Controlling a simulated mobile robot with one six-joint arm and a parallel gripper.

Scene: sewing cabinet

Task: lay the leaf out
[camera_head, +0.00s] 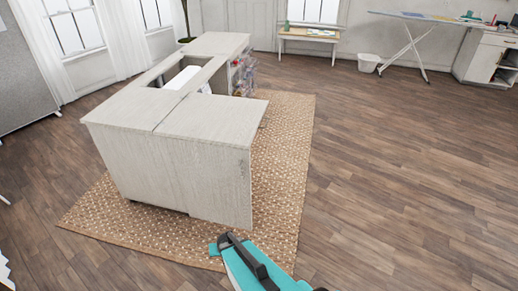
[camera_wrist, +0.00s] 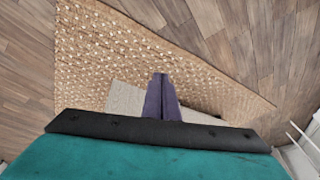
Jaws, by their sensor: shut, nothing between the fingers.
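The pale wood sewing cabinet (camera_head: 125,165) stands on a woven rug. A flat panel, apparently the leaf (camera_head: 215,118), lies level at its right front, flush with the neighbouring top along a thin seam. A vertical panel (camera_head: 218,185) stands under its front edge. In the wrist view, my gripper (camera_wrist: 161,76) is shut and empty, with its two dark purple fingers together, pointing over the rug. A pale grey surface (camera_wrist: 125,97) shows beside the fingers, perhaps part of the cabinet. In the head view, my teal arm is at the bottom, apart from the cabinet; the fingers cannot be made out there.
The woven rug (camera_head: 285,150) extends around the cabinet. A recess with a white object (camera_head: 183,77) opens in the cabinet top. Bare wood floor (camera_head: 410,190) is clear to the right. An ironing board (camera_head: 405,17), a white bin (camera_head: 368,63) and a small table stand at the back.

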